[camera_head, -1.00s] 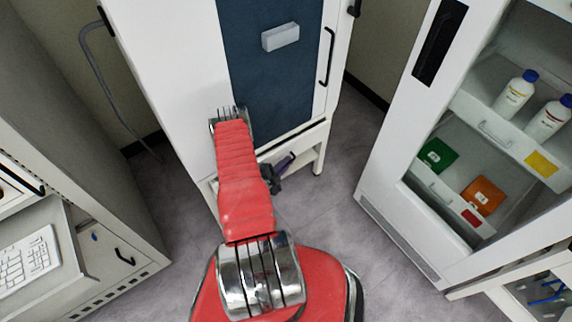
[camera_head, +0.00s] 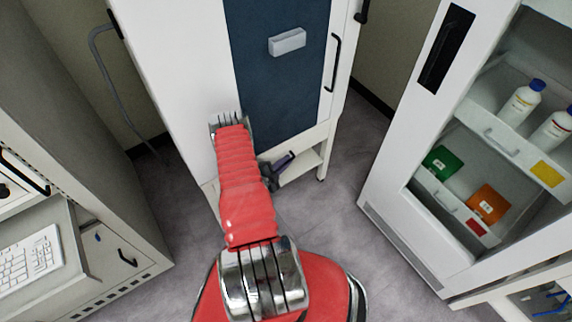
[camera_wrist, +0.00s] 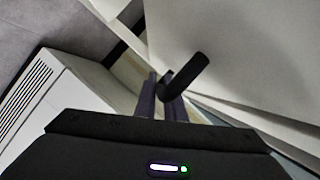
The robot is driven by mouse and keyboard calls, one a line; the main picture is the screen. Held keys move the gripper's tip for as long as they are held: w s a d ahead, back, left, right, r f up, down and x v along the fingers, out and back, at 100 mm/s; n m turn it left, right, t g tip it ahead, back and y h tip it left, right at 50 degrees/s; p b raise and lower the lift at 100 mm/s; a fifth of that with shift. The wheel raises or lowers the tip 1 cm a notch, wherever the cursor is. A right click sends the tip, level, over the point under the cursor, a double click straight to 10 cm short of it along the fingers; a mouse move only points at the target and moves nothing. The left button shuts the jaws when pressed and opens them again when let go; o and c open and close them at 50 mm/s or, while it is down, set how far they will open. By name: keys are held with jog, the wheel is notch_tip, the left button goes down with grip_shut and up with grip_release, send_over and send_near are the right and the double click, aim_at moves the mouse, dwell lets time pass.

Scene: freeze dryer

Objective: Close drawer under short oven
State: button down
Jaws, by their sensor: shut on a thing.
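The white cabinet with a dark blue door panel (camera_head: 285,90) stands in front of me, apparently the short oven. In the wrist view, the two fingers of my gripper (camera_wrist: 161,97) are shut on a black handle (camera_wrist: 188,74). The handle is on a pale panel (camera_wrist: 235,40), which seems to be the drawer front. How far the drawer stands out cannot be told.
A white glass-fronted cabinet (camera_head: 412,150) with bottles and boxes stands at the right. A grey console (camera_head: 115,190) with a keyboard (camera_head: 28,258) stands at the left. Grey floor (camera_head: 335,215) is free between the cabinets. A vented white unit (camera_wrist: 50,100) shows in the wrist view.

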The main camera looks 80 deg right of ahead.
jog(key=c, duration=2.1)
grip_release()
jog(key=shift+w+d, duration=0.15)
jog(key=shift+w, duration=0.05)
jog(key=v, duration=1.3)
jog(key=shift+w+a, duration=0.15)
jog(key=shift+a, duration=0.25)
